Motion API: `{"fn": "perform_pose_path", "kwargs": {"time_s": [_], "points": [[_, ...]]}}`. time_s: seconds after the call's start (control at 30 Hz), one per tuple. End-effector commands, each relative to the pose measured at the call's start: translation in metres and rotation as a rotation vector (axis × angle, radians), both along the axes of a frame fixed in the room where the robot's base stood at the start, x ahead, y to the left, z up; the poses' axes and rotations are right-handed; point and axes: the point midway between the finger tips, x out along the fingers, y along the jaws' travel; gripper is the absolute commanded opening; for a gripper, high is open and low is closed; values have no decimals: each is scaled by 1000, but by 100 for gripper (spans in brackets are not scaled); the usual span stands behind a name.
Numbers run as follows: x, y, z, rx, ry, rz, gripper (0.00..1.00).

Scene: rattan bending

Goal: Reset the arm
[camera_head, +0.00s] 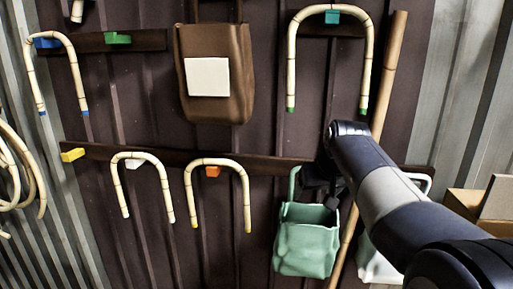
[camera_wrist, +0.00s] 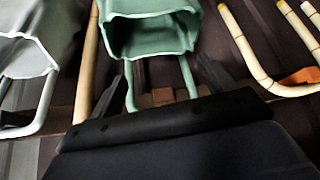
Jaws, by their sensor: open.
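My arm reaches in from the right in the head view. My gripper (camera_head: 322,186) is a dark shape at the handle of a green bucket-like bag (camera_head: 307,240), partly hidden by my own arm. In the wrist view my gripper (camera_wrist: 162,66) has its two fingers spread apart. The green bag (camera_wrist: 150,30) shows there at the top, and its handle runs down between the fingers. I cannot tell whether a finger touches the handle. The bag hangs on the wall in the head view, and its peg is hidden.
Bent rattan canes hang from pegs on two dark rails (camera_head: 110,41). A brown bag (camera_head: 215,65) hangs upper middle. A straight pole (camera_head: 392,65) stands behind my arm. A white bag (camera_head: 376,268) hangs close by on the right. Cardboard boxes (camera_head: 468,205) are at the right edge.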

Motion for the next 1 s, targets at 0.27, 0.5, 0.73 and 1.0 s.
{"fn": "perform_pose_path", "kwargs": {"time_s": [0.27, 0.5, 0.73, 1.0], "points": [[31, 1, -47, 2, 7, 0, 78], [18, 5, -58, 0, -1, 1, 78], [4, 8, -55, -1, 0, 1, 78], [2, 8, -55, 1, 1, 1, 78]]}}
